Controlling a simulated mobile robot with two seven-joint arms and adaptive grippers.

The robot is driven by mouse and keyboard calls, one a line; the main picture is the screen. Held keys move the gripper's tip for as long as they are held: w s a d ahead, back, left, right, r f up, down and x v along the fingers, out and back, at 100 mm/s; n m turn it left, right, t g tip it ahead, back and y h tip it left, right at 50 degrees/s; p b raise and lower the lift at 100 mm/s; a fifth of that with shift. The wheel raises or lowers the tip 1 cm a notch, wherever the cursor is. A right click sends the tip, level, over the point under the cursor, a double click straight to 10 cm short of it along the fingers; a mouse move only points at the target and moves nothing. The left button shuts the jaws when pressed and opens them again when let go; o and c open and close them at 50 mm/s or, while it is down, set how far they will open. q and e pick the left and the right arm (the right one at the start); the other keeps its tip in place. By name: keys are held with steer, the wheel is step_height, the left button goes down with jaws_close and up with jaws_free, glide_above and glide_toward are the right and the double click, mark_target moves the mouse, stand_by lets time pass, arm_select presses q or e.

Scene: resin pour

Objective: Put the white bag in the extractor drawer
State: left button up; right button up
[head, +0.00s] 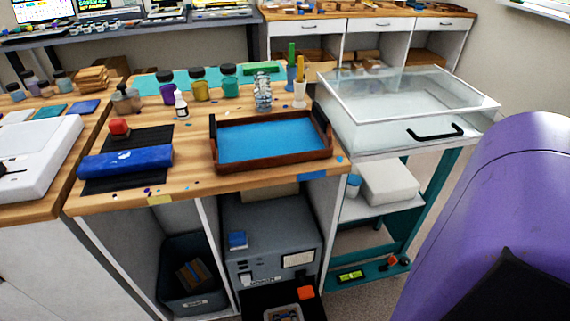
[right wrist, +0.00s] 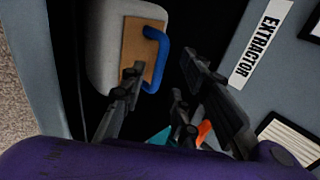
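In the right wrist view the white bag (right wrist: 112,45), with a tan card panel and a blue loop handle, lies within a black area that looks like the open extractor drawer (right wrist: 65,70). My left gripper is in neither view.
An orange piece (head: 305,292) is at the drawer's right side. A dark bin (head: 188,275) stands left of the extractor. A teal shelf cart (head: 440,190) with a white box (head: 388,182) stands right. The bench above holds a brown tray (head: 272,168) and several bottles.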

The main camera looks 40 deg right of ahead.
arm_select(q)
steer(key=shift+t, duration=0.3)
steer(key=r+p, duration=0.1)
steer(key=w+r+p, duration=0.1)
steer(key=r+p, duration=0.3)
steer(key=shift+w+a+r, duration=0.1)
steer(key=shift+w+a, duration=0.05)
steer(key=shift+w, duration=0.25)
arm_select(e)
steer(key=s+a+r+n+y, duration=0.2)
steer(key=s+a+r+n, duration=0.1)
steer(key=s+r+n, duration=0.8)
steer(key=s+a+r+n+y, duration=0.2)
steer(key=s+a+r+n, duration=0.2)
steer(key=s+r+n, duration=0.7)
step_height(320, 180, up, 8)
steer(key=n, duration=0.3)
steer(key=shift+s+a+y, duration=0.25)
steer(key=shift+s+y, duration=0.1)
steer(key=shift+y, duration=0.05)
